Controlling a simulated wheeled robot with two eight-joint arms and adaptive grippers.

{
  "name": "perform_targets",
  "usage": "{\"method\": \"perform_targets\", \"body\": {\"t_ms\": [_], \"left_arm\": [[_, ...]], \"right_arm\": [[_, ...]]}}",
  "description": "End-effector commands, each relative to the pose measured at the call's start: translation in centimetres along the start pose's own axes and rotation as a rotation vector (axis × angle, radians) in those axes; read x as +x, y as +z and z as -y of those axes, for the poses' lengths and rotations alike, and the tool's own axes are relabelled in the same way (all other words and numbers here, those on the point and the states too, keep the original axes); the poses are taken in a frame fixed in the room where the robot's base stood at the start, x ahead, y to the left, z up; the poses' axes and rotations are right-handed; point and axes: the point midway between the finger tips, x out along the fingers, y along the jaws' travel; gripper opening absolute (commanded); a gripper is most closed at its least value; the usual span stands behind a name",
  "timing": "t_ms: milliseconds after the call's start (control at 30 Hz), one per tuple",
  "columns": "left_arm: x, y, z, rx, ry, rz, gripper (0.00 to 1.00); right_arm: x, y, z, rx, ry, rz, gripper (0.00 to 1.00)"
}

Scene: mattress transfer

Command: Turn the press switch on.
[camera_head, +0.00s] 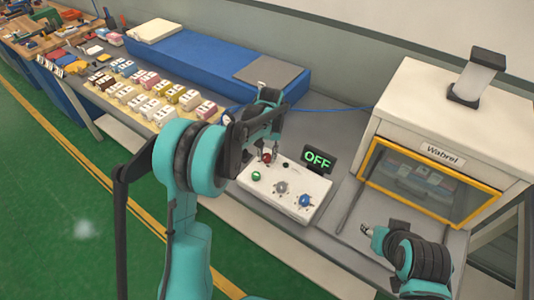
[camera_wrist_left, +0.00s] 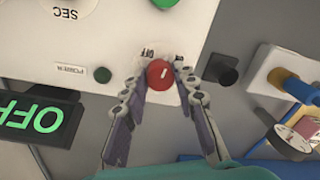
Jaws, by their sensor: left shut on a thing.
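The white control box (camera_head: 307,184) stands on the grey table; it also shows in the left wrist view (camera_wrist_left: 60,38). Its red press switch knob (camera_wrist_left: 161,74) carries a white mark and sits between the two fingertips of my left gripper (camera_wrist_left: 163,88). The fingers are shut on the knob from both sides. In the head view the left gripper (camera_head: 266,148) reaches down over the back left corner of the box. The display (camera_head: 317,160) reads OFF in green. My right gripper (camera_head: 368,231) is at the lower right, away from the box; its jaws are too small to read.
A white cabinet labelled Wabrel (camera_head: 420,105) with a yellow-framed window stands at the right. The box also has a green button (camera_head: 256,175), a grey dial (camera_head: 280,187) and a blue knob (camera_head: 305,201). A blue mattress (camera_head: 195,63) and several small blocks lie further left.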

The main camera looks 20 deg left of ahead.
Motion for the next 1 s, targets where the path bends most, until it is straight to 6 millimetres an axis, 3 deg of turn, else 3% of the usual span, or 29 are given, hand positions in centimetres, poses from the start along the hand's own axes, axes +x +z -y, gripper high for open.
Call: {"method": "perform_targets", "body": {"t_ms": [500,1000], "left_arm": [[0.02,0.12,-0.02,0.45,0.0,-0.018,0.0],[0.03,0.13,0.0,0.645,0.0,-0.026,0.0]], "right_arm": [[-0.4,-0.28,0.0,0.0,0.0,0.0,0.4],[-0.5,-0.36,0.0,0.0,0.0,0.0,0.4]]}}
